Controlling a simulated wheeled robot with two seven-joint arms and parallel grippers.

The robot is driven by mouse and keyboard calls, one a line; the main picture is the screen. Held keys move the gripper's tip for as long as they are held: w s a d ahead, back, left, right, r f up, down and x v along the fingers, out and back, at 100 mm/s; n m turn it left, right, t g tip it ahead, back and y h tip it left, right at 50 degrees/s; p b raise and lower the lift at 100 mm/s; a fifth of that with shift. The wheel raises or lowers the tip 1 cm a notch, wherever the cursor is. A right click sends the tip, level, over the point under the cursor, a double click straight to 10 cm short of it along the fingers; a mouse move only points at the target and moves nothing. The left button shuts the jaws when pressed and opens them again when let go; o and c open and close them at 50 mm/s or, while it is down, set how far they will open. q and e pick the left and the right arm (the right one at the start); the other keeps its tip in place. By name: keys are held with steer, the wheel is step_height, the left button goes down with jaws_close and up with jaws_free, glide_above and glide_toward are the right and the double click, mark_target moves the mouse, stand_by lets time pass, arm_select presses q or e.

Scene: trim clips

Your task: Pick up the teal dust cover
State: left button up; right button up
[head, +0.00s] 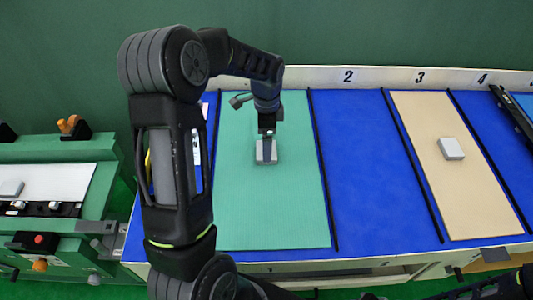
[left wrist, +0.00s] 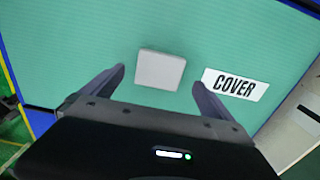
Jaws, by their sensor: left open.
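The teal dust cover (head: 290,205) lies flat on the blue table as a long ribbed panel, with a pale grey block (head: 272,156) on its upper middle. In the left wrist view, the teal panel (left wrist: 75,50) fills most of the picture and carries a white "COVER" label (left wrist: 235,85). The grey block (left wrist: 160,70) shows just ahead of and between the fingertips. My left gripper (left wrist: 158,78) is open above the panel, with nothing held. In the head view, my left gripper (head: 266,145) partly hides the block. Dark parts of my right arm show at the lower right corner; its jaws are unclear.
A tan panel (head: 450,190) with its own grey block (head: 451,148) lies to the right. Bare blue table (head: 365,180) and black divider strips separate the panels. A numbered rail (head: 380,76) runs along the back. A green machine (head: 60,240) stands at the left.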

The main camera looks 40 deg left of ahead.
arm_select(q)
step_height(320, 180, down, 4)
steer(key=shift+r+p, duration=0.15)
steer(key=shift+p, duration=0.15)
steer(key=shift+c, duration=0.2)
steer(key=c, duration=1.8)
